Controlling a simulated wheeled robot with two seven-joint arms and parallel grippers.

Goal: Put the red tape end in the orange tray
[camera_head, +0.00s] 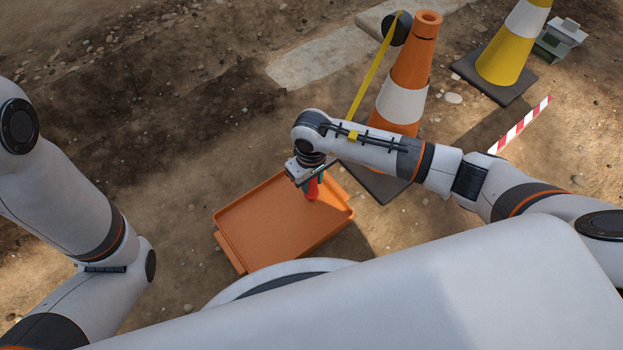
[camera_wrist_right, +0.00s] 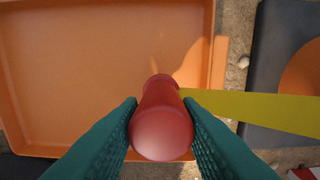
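The red tape end (camera_head: 312,189) is a rounded red handle with a yellow tape (camera_wrist_right: 255,108) leading off it to the right in the wrist view. My right gripper (camera_head: 309,181) has its two green fingers closed on the sides of the red tape end (camera_wrist_right: 161,122). It holds it above the right part of the orange tray (camera_head: 265,228), near the rim. The tray, shallow and empty, also fills the upper left of the wrist view (camera_wrist_right: 85,70). The gap between the red end and the tray floor is hard to judge. My left arm shows at the left, but its gripper is out of view.
An orange and white cone (camera_head: 407,75) stands on a dark base behind my right arm. A yellow and white cone (camera_head: 512,48), a red-white striped bar (camera_head: 521,124) and a small grey-green box (camera_head: 559,40) are further right. Bare dirt lies left of the tray.

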